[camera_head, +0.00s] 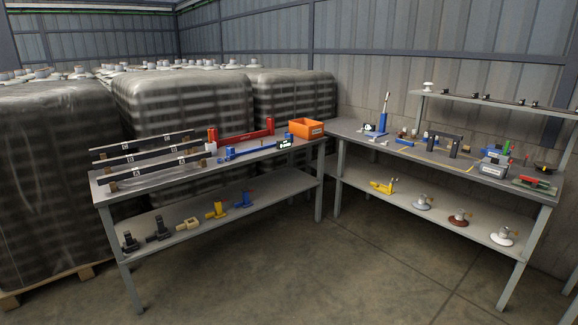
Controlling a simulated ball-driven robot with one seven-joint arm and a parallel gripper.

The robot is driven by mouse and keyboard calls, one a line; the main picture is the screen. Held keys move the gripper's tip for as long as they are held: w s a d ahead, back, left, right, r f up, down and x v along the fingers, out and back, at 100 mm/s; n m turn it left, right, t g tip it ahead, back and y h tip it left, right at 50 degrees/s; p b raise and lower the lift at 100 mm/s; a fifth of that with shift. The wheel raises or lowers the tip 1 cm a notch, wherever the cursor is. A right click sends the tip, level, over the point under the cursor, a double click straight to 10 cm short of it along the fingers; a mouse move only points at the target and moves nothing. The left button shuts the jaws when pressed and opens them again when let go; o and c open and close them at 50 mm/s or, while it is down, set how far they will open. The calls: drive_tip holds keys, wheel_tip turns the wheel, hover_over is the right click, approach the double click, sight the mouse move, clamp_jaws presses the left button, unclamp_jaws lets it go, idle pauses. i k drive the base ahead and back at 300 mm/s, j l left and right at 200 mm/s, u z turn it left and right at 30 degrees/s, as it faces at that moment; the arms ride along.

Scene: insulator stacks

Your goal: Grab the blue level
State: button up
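A long blue bar-shaped tool (252,151), which looks like the blue level, lies on the top of the left table (205,172), towards its right half. Its left end looks thicker, and its right end reaches a small black device with a lit display (285,143). I cannot tell whether the two touch. A red bar-like tool (243,134) stands just behind it. My gripper is not in view.
An orange bin (306,128) sits at the table's right end; black-and-white labelled bars (150,163) lie at its left. A second table (440,160) with tools stands at right. Wrapped tanks (185,105) crowd behind. The floor (330,270) in front is clear.

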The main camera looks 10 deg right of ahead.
sight(407, 143)
drive_tip(key=i+l+z, duration=0.55)
drive_tip(key=i+z, duration=0.55)
drive_tip(key=i, duration=0.2)
drive_tip(key=i+u, duration=0.1)
drive_tip(key=i, duration=0.35)
drive_tip(key=i+l+u, duration=0.15)
drive_tip(key=i, duration=0.35)
drive_tip(key=i+l+u, duration=0.1)
drive_tip(key=i, duration=0.35)
drive_tip(key=i+l+u, duration=0.1)
drive_tip(key=i+l, duration=0.15)
drive_tip(key=i, duration=0.2)
drive_tip(key=i+l+u, duration=0.1)
drive_tip(key=i, duration=0.35)
drive_tip(key=i+j+z, duration=0.1)
drive_tip(key=i+j, duration=0.4)
drive_tip(key=j, duration=0.1)
